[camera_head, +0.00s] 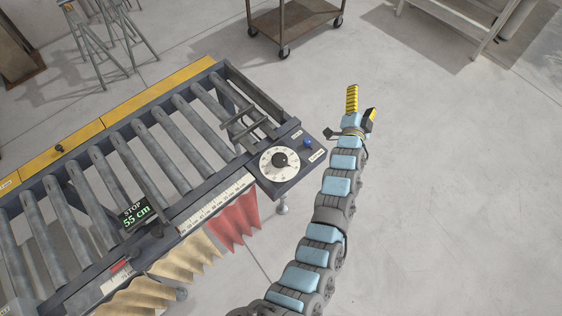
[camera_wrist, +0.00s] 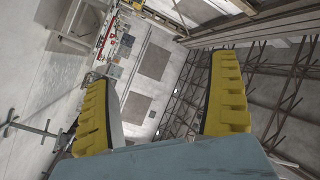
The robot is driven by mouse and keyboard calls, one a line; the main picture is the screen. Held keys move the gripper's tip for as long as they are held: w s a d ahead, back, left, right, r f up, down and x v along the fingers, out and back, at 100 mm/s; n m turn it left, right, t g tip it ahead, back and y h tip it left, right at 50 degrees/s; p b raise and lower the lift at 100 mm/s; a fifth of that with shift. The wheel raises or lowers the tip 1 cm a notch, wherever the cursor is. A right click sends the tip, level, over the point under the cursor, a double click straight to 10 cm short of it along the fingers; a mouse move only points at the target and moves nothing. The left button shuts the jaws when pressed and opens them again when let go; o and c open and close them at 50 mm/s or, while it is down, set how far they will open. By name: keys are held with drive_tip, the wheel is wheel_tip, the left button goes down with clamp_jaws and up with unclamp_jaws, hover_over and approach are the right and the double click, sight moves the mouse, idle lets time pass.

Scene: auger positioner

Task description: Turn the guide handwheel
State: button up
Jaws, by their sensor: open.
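A round white dial with a dark knob (camera_head: 279,161) at its middle sits on the dark corner plate at the right end of the roller table. I cannot tell for sure that it is the guide handwheel; no other clear wheel shows. A small blue knob (camera_head: 308,142) is beside it. My gripper (camera_head: 362,107) is in the air to the upper right of the plate, apart from it. In the wrist view my gripper (camera_wrist: 162,72) has its two yellow fingers wide apart, with nothing between them. The dial is not in the wrist view.
The roller table (camera_head: 150,148) fills the left, with a grey guide frame (camera_head: 249,122) near its right end. A display (camera_head: 135,215) reads "STOP 55 cm". Red (camera_head: 236,220) and tan (camera_head: 190,258) bellows hang in front. A cart (camera_head: 293,20) stands behind. Floor at right is clear.

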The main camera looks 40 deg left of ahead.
drive_tip(key=w+a+m+g+h+b, duration=0.25)
drive_tip(key=w+a+m+h, duration=0.2)
drive_tip(key=m, duration=0.25)
drive_tip(key=m+g+h+b, duration=0.3)
drive_tip(key=m+g+b, duration=0.2)
drive_tip(key=m+g, duration=1.05)
hover_over(280, 159)
wheel_tip(280, 159, down, 5)
drive_tip(key=t, duration=0.1)
drive_tip(key=shift+m, duration=0.45)
wheel_tip(280, 159, down, 15)
drive_tip(key=shift+f+p, duration=0.1)
drive_tip(key=shift+p, duration=0.85)
drive_tip(key=shift+a+f, duration=0.1)
drive_tip(key=shift+f, duration=0.7)
drive_tip(key=c, duration=1.2)
drive_tip(key=shift+c, duration=0.3)
